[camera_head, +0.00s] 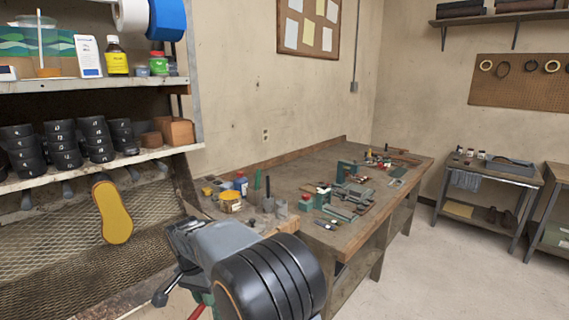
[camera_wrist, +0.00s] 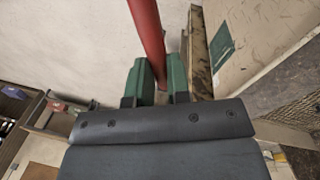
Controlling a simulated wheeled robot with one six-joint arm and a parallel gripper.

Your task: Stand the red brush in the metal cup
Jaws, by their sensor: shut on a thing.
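The red brush (camera_wrist: 148,30) shows in the wrist view as a smooth red shaft running up out of the top edge. My gripper (camera_wrist: 160,80) has its green fingers closed on either side of the shaft. In the head view a bit of red (camera_head: 197,312) shows at the bottom edge below my arm, apparently the same brush. Its far end is out of view. Small grey cylinders stand near the workbench's left front corner; one of them (camera_head: 281,209) may be the metal cup, but it is too small to be sure.
The workbench (camera_head: 305,175) holds yellow tins (camera_head: 230,201), bottles and green metal tools. A shelf (camera_head: 100,168) of black rolls stands at left, above a slanted mesh panel (camera_head: 50,240) with a yellow sole (camera_head: 112,213). Open floor (camera_head: 430,270) lies at right.

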